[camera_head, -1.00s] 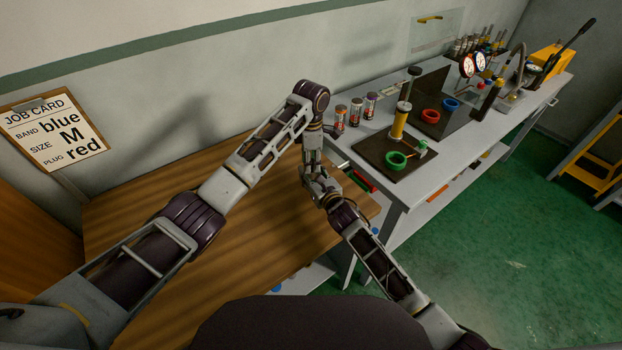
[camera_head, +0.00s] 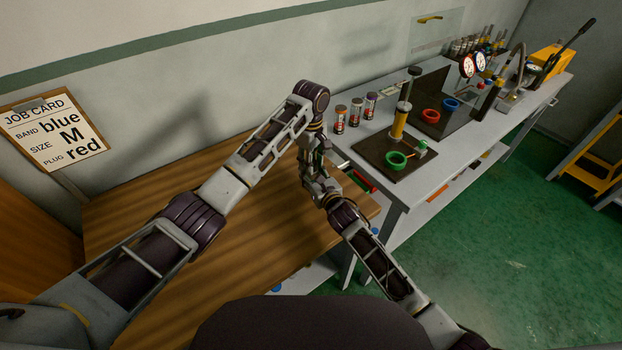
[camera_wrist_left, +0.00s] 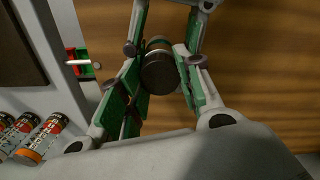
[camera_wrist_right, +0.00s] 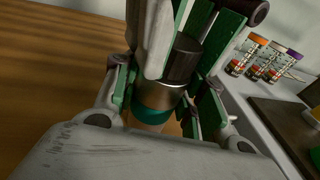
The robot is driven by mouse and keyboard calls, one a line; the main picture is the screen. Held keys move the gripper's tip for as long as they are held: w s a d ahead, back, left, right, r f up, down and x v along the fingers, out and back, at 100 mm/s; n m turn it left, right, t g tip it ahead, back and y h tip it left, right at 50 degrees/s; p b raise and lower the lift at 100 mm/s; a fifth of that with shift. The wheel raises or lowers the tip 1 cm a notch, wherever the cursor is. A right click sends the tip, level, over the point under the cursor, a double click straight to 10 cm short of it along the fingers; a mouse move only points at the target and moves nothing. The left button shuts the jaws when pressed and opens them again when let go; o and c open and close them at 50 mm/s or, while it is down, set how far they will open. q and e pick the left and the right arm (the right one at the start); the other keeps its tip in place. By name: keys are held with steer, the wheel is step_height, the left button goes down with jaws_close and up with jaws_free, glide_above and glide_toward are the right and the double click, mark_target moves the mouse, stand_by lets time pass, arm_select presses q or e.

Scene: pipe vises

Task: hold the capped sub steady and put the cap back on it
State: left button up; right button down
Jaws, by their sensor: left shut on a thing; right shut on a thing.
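In the head view my left gripper (camera_head: 314,164) and right gripper (camera_head: 319,188) meet above the wooden table; the parts they hold are too small to make out there. In the right wrist view my right gripper (camera_wrist_right: 163,103) is shut on the sub (camera_wrist_right: 153,103), a silver cylinder with a teal band. The dark cap (camera_wrist_right: 184,60) is in line with the sub's end, touching or almost touching; I cannot tell if it is seated. In the left wrist view my left gripper (camera_wrist_left: 160,75) is shut on the cap, whose dark round end (camera_wrist_left: 160,73) shows between the green-lined fingers.
The wooden table (camera_head: 230,240) below is clear. The grey bench (camera_head: 400,195) to the right carries several banded cylinders (camera_head: 355,112), a dark mat with a green ring (camera_head: 396,160), a red ring (camera_head: 430,116) and gauges (camera_head: 467,65). A job card (camera_head: 55,130) hangs at left.

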arm_select(q)
steer(key=shift+w+m, duration=0.1)
steer(key=shift+m, duration=1.3)
steer(key=o, duration=1.1)
steer(key=shift+r, duration=2.25)
steer(key=shift+c, duration=0.2)
